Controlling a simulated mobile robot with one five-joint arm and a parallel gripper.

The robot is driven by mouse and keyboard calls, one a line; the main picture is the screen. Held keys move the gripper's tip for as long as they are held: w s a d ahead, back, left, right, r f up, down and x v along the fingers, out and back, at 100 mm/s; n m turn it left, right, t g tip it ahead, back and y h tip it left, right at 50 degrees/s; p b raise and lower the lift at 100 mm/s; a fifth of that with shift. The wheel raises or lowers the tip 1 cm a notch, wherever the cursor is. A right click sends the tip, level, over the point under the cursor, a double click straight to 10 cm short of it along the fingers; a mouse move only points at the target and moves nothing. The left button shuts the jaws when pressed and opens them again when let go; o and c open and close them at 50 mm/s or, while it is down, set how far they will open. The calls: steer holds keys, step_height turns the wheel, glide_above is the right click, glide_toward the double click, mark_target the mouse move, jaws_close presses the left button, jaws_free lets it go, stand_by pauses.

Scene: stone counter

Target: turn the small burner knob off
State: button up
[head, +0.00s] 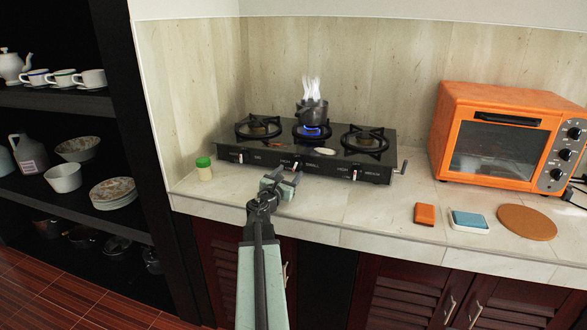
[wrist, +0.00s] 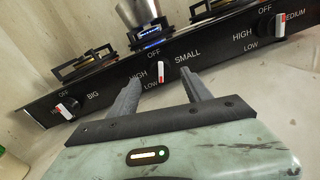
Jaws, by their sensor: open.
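The small burner knob (wrist: 161,71) is a narrow white and red handle on the black front of the stove (head: 378,176), standing roughly upright below the OFF mark and left of the SMALL label. A blue flame (head: 312,130) burns on the middle burner under a steaming pot (head: 312,111). My gripper (wrist: 162,84) is open and empty, pointed at the panel with one finger on each side of the knob in the wrist view. In the head view my gripper (head: 283,178) is just in front of the panel and partly blocks the knob. Contact with the knob cannot be told.
The big knob (wrist: 67,111) and medium knob (wrist: 250,52) sit on the same panel. A green-lidded jar (head: 204,169) stands left of the stove. An orange oven (head: 445,130), sponges (head: 425,214) and a round brown mat (head: 527,222) are to the right.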

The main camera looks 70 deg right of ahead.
mark_target(295, 168)
steer(key=d, duration=0.5)
steer(key=shift+d, duration=0.2)
jaws_close()
steer(key=shift+m, duration=0.3)
steer(key=m, duration=0.4)
steer(key=shift+p, duration=0.35)
steer(key=m, duration=0.4)
steer(key=shift+s+m+y, duration=0.1)
steer(key=shift+m+y, duration=0.2)
steer(key=shift+m, duration=0.1)
steer(key=m, duration=0.5)
steer(key=shift+a+t+p, duration=0.1)
steer(key=shift+t+p, duration=0.2)
steer(key=shift+p, duration=0.05)
steer(key=shift+s+f+m, duration=0.1)
steer(key=shift+m, duration=2.1)
steer(key=shift+t, duration=0.3)
